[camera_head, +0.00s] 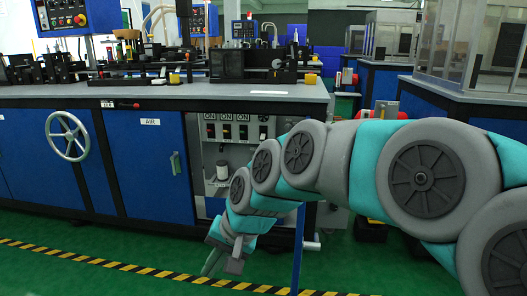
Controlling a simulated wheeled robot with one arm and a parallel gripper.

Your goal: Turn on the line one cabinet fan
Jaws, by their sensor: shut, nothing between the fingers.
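A grey switch panel (233,145) is set in the front of the long blue machine cabinet (148,160). It has a row of switches (226,131) under small "ON" labels, with a round dial at its right end. I cannot tell which switch is for the fan, or read the switch positions. My gripper (222,266) hangs low in front of the cabinet, pointing down near the striped floor line, below the panel and touching nothing. It is shut and empty. My arm hides the panel's lower right side.
A handwheel (67,136) and a door handle (175,163) stick out of the cabinet front. A worktop (150,93) carries machine parts. More blue machines with clear enclosures (440,40) stand at right. Green floor is free at front left.

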